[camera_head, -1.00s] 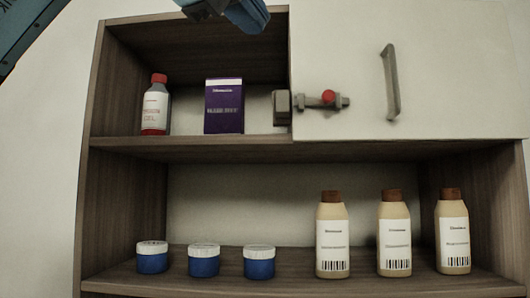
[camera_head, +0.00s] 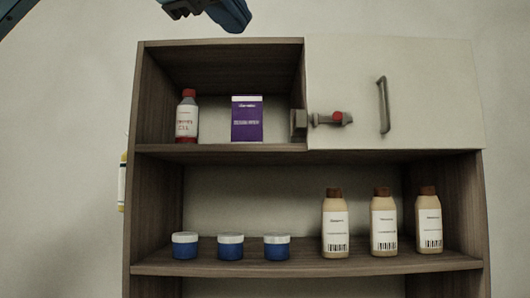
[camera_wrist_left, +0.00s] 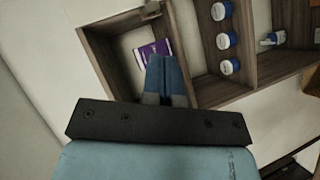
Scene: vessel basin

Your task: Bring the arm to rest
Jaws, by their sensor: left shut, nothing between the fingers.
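My left gripper (camera_head: 207,12) shows at the top of the head view, above the cabinet and apart from it. In the left wrist view its blue fingers (camera_wrist_left: 166,78) are shut together with nothing between them. Part of my left arm shows at the top left corner of the head view. My right gripper is not in either view.
A wooden cabinet (camera_head: 158,208) holds a red-capped bottle (camera_head: 187,118), a purple box (camera_head: 247,120), blue jars (camera_head: 230,248) and brown-capped bottles (camera_head: 383,222). A white door (camera_head: 430,95) with a handle (camera_head: 383,105) and latch (camera_head: 325,119) covers the upper right. A yellow object (camera_head: 122,180) shows left of the cabinet.

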